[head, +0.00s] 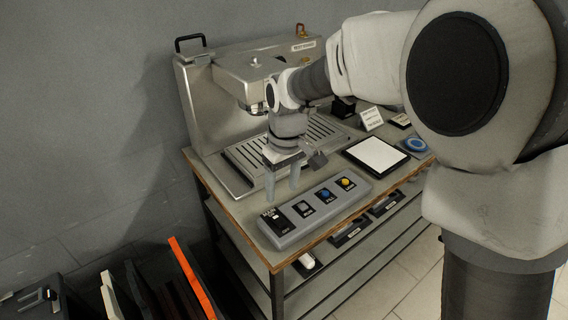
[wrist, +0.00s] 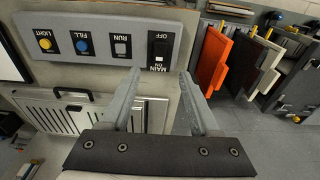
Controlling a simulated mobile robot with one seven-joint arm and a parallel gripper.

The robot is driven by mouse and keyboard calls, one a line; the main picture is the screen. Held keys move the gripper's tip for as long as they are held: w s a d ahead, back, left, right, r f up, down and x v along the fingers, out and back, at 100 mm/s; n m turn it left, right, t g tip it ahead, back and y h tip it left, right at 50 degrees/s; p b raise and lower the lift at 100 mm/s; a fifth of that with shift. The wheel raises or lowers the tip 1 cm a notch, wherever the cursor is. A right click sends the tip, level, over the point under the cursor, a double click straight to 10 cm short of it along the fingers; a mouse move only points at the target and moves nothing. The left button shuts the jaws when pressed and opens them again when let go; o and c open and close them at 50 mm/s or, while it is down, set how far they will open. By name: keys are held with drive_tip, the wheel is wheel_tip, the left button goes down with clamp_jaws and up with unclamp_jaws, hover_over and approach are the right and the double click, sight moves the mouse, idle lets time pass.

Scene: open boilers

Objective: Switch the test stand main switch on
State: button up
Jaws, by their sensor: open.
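The main switch (head: 277,222) is a black rocker at the left end of a grey control panel (head: 318,218), with MAIN, ON and OFF lettering. It also shows in the wrist view (wrist: 161,49), upside down, at the panel's right end. I cannot tell which way the rocker is tipped. My gripper (head: 282,194) points down with its two fingers apart and empty. It hangs above the worktop, close to the panel's back edge by the main switch. In the wrist view my gripper's fingertips (wrist: 159,73) lie just short of the switch, apart from it.
The panel also carries a pale RUN button (head: 303,208), a blue FILL button (head: 325,194) and a yellow LIGHT button (head: 345,184). A metal machine with a slotted drip tray (head: 240,165) stands behind. Orange and dark boards (wrist: 215,60) stand beyond the bench.

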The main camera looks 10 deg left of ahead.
wheel_tip(320, 180, up, 7)
drive_tip(key=shift+s+d, duration=0.25)
idle(0.3)
drive_tip(key=s+d+r+m+t, duration=0.1)
drive_tip(key=s+d+r+m, duration=0.15)
drive_tip(key=d, duration=0.55)
drive_tip(key=s+d+r+m+t, duration=0.1)
drive_tip(key=s+d+r+m, duration=0.1)
drive_tip(key=s+d+r, duration=0.35)
drive_tip(key=s+d+f+m+t+h, duration=0.1)
drive_tip(key=s+d+f+m, duration=0.3)
drive_tip(key=s+d, duration=0.6)
drive_tip(key=shift+d+m+t, duration=0.65)
drive_tip(key=shift+d+t, duration=0.25)
